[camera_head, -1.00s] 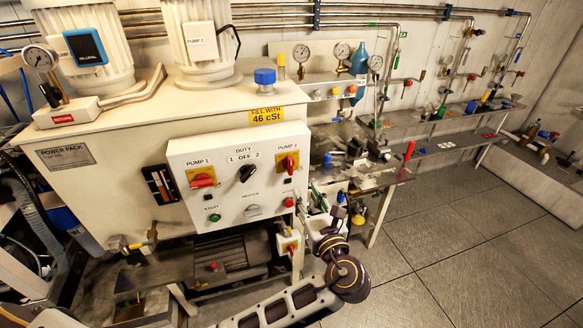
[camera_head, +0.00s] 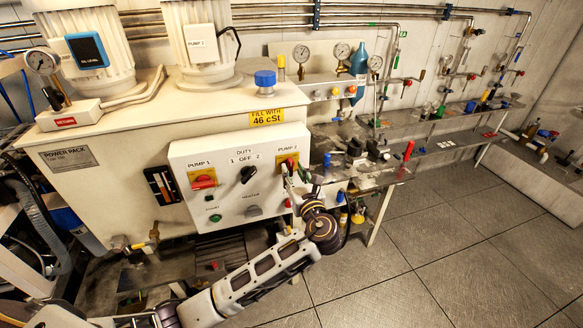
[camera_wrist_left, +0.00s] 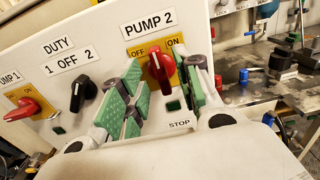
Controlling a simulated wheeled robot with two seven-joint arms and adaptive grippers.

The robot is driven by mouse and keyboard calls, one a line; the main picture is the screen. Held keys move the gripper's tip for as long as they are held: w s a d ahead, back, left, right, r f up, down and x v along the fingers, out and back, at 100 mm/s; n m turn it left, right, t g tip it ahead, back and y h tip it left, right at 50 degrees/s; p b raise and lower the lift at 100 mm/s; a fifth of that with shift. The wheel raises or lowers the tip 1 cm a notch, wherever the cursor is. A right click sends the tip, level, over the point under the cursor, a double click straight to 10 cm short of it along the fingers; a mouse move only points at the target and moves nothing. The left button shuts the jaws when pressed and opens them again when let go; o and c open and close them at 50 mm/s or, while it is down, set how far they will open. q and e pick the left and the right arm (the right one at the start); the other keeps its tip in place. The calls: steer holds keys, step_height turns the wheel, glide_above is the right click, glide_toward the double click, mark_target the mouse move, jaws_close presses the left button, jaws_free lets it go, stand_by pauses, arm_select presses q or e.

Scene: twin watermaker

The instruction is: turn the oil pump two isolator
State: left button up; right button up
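The pump two isolator is a red handle on a yellow plate (camera_head: 287,159) under the PUMP 2 label, at the upper right of the white control panel. In the left wrist view its red handle (camera_wrist_left: 159,73) stands nearly upright between the OFF and ON marks. My left gripper (camera_head: 293,177) is at the panel in front of this isolator. In the left wrist view, its green-padded fingers (camera_wrist_left: 164,80) are spread on either side of the red handle, with gaps visible. Contact cannot be seen. My right gripper is not in view.
The panel also carries the red PUMP 1 isolator (camera_head: 203,181), the black duty switch (camera_head: 249,174) and a green start button (camera_head: 215,218). A stop button sits just below the PUMP 2 isolator. A cluttered bench (camera_head: 390,174) stands right of the panel; the floor (camera_head: 440,240) is clear.

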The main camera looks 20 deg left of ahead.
mark_target(290, 167)
arm_select(q)
steer(key=shift+x, duration=1.35)
steer(key=shift+c, duration=0.3)
jaws_close()
